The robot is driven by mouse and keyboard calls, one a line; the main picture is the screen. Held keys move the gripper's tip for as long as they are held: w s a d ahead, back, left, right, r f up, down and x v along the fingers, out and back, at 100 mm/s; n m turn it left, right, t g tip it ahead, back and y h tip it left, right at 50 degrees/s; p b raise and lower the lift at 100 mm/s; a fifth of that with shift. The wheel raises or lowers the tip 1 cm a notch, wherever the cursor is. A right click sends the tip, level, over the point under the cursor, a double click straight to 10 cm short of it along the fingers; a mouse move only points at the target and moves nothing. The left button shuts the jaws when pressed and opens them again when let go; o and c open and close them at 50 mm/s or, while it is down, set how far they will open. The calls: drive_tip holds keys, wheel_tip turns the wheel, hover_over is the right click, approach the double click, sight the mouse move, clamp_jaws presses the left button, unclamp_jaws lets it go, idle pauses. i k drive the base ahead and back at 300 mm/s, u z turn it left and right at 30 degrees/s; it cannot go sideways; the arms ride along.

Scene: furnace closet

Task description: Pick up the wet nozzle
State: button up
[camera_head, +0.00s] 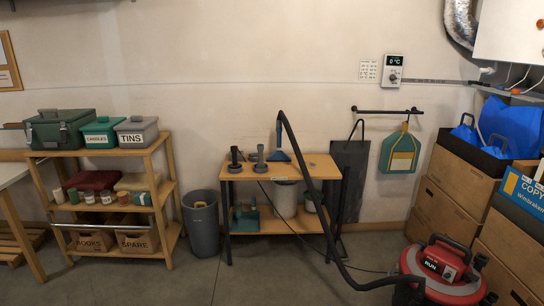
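Several vacuum nozzles stand on the top of a small wooden table (300,172) in the middle. A dark nozzle (235,160) stands upright at its left. A grey nozzle (260,158) stands upright just right of it. A blue, wide-footed nozzle (279,151) stands farther back, close to the end of a black hose (309,170). I cannot tell which of these is the wet nozzle, as no label on them is readable. The hose runs down to a red vacuum (440,269) on the floor at the right. My gripper is not in view.
A grey bin (202,222) stands left of the table, beside a wooden shelf (155,165) with tins and boxes. Cardboard boxes (460,191) are stacked at the right. The hose crosses the table's right front. The floor (240,285) before the table is mostly clear.

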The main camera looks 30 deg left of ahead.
sight(278, 155)
drive_tip(key=u, duration=0.65)
drive_tip(key=i, duration=0.65)
drive_tip(key=u, duration=1.15)
drive_tip(key=i, duration=1.35)
drive_tip(key=u, duration=0.1)
